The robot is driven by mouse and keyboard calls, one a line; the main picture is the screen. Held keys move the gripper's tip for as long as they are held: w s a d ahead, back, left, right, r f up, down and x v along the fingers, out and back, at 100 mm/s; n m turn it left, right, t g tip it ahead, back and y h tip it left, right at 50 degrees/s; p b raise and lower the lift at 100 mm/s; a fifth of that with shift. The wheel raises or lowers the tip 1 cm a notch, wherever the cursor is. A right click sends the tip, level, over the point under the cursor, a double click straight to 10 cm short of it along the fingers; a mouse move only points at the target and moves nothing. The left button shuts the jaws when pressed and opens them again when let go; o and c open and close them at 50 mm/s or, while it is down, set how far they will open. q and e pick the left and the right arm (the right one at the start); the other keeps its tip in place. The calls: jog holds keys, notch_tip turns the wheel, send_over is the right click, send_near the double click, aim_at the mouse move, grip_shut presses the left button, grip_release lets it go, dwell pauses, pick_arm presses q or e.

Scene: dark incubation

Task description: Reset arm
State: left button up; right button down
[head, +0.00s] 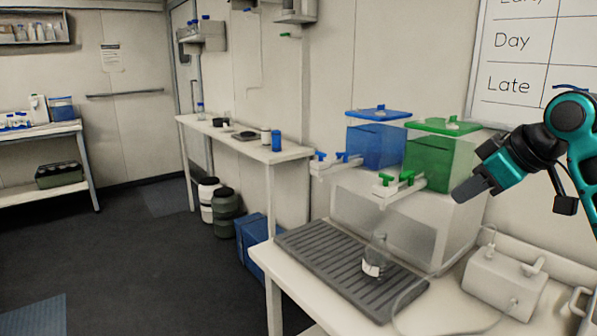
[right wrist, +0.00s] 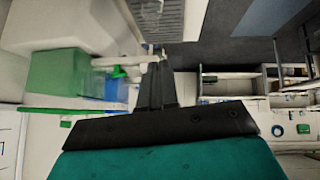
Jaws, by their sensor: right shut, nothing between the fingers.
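My right gripper (head: 470,189) is in the air at the right of the head view, over the bench and in front of the green tank. It is shut and empty, and its dark fingers point left and down. In the right wrist view its closed fingers (right wrist: 157,84) show in the middle. My teal right arm comes in from the right edge. My left gripper is not in view.
A green tank (head: 440,160) and a blue tank (head: 375,145) with taps stand on a white box. A flask (head: 375,258) stands on a grey ribbed tray (head: 325,262). A white device (head: 503,285) sits at the right. Dark floor (head: 130,255) is open at left.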

jog(key=s+a+f+m+g, duration=0.1)
jog(key=s+a+f, duration=0.15)
jog(key=f, duration=0.55)
jog(key=s+a+f+h, duration=0.1)
jog(key=s+a+f, duration=0.1)
jog(key=s+f, duration=0.35)
jog(key=s+a+f+m+g, duration=0.1)
jog(key=a+f, duration=0.1)
jog(key=f, duration=0.8)
jog(key=s+f+m+g+h, duration=0.1)
jog(key=s+f, duration=0.2)
jog(key=s, duration=0.5)
jog(key=s+a+f+m+h, duration=0.1)
jog(key=s+f+m, duration=0.15)
jog(key=s, duration=0.55)
jog(key=s+f+m+g+h, duration=0.1)
jog(key=s+f, duration=0.3)
jog(key=s, duration=0.4)
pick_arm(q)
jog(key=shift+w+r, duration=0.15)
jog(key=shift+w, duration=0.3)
pick_arm(e)
jog(key=w+a+f+t+y, duration=0.2)
jog(key=w+a+f+t, duration=0.1)
jog(key=w+f+t, duration=0.4)
jog(key=shift+w+a+f+n+t, duration=0.15)
jog(key=shift+w+f+n+t, duration=0.25)
jog(key=shift+f, duration=0.45)
